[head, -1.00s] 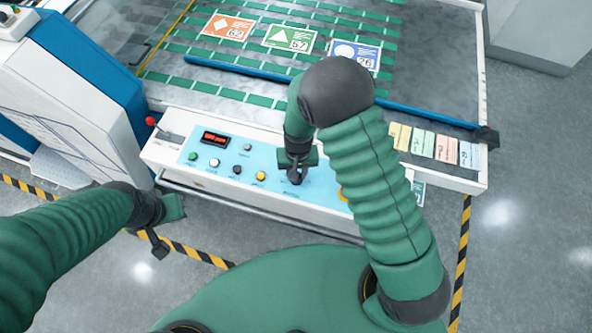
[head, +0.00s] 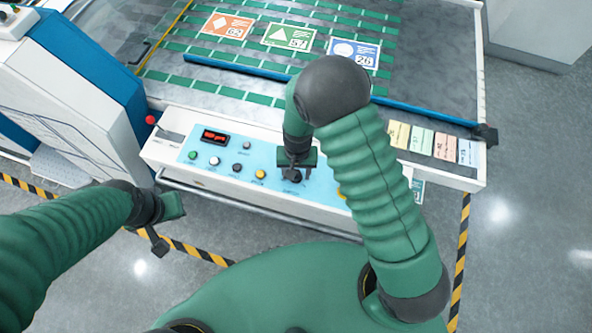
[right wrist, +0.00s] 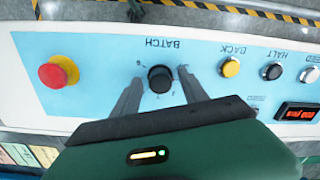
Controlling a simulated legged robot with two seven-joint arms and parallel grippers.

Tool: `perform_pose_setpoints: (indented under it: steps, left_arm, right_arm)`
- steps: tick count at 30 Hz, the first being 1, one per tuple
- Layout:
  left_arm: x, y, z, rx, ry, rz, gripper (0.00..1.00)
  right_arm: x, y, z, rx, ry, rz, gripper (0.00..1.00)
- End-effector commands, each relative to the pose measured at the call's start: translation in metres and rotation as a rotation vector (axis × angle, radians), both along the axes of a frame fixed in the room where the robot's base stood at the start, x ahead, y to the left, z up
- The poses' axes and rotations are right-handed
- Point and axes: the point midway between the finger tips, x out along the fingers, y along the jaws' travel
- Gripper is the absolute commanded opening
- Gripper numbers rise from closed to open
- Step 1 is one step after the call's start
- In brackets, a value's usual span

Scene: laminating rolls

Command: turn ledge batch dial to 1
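The batch dial (right wrist: 160,79) is a round black knob on the light blue control panel, under the label BATCH, which reads upside down in the right wrist view. It also shows in the head view (head: 291,176), just below my right gripper. My right gripper (head: 295,163) is open, and in the right wrist view its two fingers (right wrist: 159,75) stand on either side of the dial with gaps to it. The small marks around the dial are too blurred to read, and I cannot tell its setting. My left gripper (head: 169,223) is open and empty, away from the panel.
A red emergency button (right wrist: 59,72) sits on one side of the dial. A yellow BACK button (right wrist: 230,67) and black HALT button (right wrist: 271,71) sit on the other. A red display (head: 215,137) is at the panel's left. Coloured cards (head: 421,139) lie on the ledge.

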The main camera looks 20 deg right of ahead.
Motion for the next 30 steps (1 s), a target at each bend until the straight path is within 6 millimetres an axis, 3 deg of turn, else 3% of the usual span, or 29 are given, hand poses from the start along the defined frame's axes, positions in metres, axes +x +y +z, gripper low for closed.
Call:
perform_pose_setpoints:
  steps: [7,11,24,30]
  left_arm:
    - [0.0,0.0,0.0,0.0,0.0,0.0,0.0]
    - [0.0,0.0,-0.001,0.0,0.0,0.0,0.0]
    - [0.0,0.0,-0.007,0.0,0.0,0.0,0.0]
    - [0.0,0.0,-0.007,0.0,0.0,0.0,0.0]
  right_arm:
    - [0.002,-0.001,0.002,-0.001,-0.005,-0.001,0.51]
    - [0.004,0.0,0.016,0.0,-0.009,0.0,0.51]
    - [0.003,-0.002,0.136,0.001,-0.009,0.001,0.51]
    - [0.002,-0.003,0.165,0.0,-0.003,0.0,0.51]
